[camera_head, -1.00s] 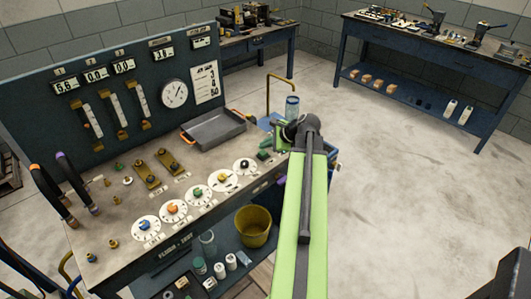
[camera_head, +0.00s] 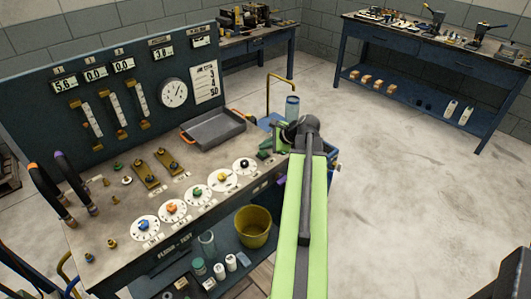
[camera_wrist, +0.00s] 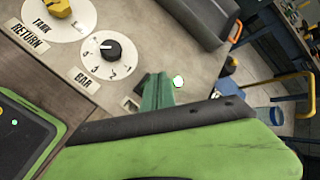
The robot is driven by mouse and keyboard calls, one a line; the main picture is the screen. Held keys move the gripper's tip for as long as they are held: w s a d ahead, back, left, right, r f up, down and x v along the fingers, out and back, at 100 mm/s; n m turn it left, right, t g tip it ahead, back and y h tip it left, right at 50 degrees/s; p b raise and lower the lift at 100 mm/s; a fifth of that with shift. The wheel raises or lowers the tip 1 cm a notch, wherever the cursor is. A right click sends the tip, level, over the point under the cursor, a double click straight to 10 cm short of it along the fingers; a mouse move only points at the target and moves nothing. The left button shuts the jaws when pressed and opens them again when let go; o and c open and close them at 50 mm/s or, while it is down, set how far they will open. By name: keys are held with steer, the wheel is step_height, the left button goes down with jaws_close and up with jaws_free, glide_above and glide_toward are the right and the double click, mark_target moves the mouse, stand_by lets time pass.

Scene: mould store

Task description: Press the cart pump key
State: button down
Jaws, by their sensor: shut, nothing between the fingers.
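My gripper (camera_head: 264,154) is low over the right end of the test bench (camera_head: 120,236), beside the rightmost dial; my arm partly hides this area. In the wrist view, the dark green fingers of my gripper (camera_wrist: 157,88) are shut and empty.
A grey tray (camera_head: 213,130) stands behind the dials. A yellow bucket (camera_head: 253,227) stands on the lower shelf. The floor to the right is open.

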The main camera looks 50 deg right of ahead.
mark_target(265, 153)
steer(key=shift+f+b, duration=0.45)
steer(key=shift+f, duration=0.05)
steer(key=shift+r, duration=0.15)
steer(key=shift+r+p, duration=0.85)
steer(key=shift+p, duration=0.15)
step_height(265, 153, up, 6)
steer(key=p, duration=0.6)
steer(key=shift+f, duration=0.1)
